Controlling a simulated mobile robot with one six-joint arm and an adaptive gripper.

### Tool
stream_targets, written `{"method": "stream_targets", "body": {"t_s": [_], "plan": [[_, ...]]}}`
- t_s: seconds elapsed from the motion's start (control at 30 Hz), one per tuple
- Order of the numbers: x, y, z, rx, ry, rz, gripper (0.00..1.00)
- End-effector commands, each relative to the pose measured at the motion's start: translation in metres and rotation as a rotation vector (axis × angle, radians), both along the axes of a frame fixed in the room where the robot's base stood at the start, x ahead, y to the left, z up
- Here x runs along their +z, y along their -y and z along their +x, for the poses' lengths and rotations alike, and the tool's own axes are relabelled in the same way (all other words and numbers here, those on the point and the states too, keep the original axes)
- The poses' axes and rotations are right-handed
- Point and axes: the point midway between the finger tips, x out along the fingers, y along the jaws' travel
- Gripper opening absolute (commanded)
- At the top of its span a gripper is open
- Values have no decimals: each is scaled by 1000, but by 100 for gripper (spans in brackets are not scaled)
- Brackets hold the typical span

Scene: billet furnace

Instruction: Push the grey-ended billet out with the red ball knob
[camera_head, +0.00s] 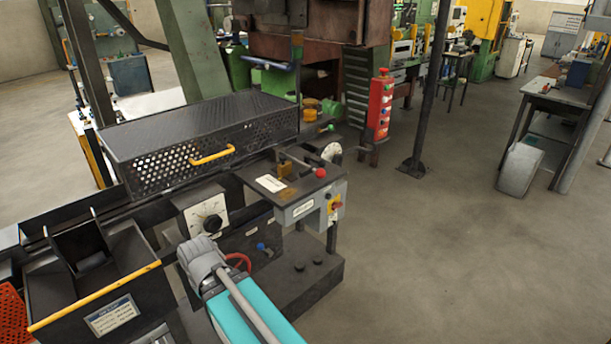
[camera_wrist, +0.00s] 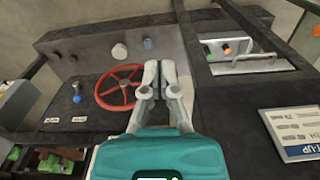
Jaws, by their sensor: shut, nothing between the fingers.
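The red ball knob (camera_head: 320,173) is on the end of a thin lever on top of the machine, right of the perforated black cover. I cannot make out the knob in the wrist view. No grey-ended billet can be told in either view; the inside of the covered machine is hidden. My gripper (camera_wrist: 160,70) is shut and empty in the wrist view, its fingertips just right of a red handwheel (camera_wrist: 120,87). In the head view my arm's end is low in front of the machine, well below and left of the knob, and the fingers are hidden.
The perforated cover (camera_head: 200,140) has a yellow handle. A dial box (camera_head: 206,211) and a grey control box (camera_head: 301,209) project from the machine front. A yellow-edged black bin (camera_head: 100,285) stands at left. A red button pendant (camera_head: 379,105) stands behind. Floor at right is open.

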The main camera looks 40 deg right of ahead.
Motion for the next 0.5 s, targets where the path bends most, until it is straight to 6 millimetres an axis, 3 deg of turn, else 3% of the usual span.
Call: {"method": "stream_targets", "body": {"t_s": [0.37, 0.47, 0.5], "plan": [[2, 2, 1, -15, 1, 1, 0], [7, 6, 5, -56, 5, 5, 0], [9, 17, 7, -87, 7, 8, 0]]}}
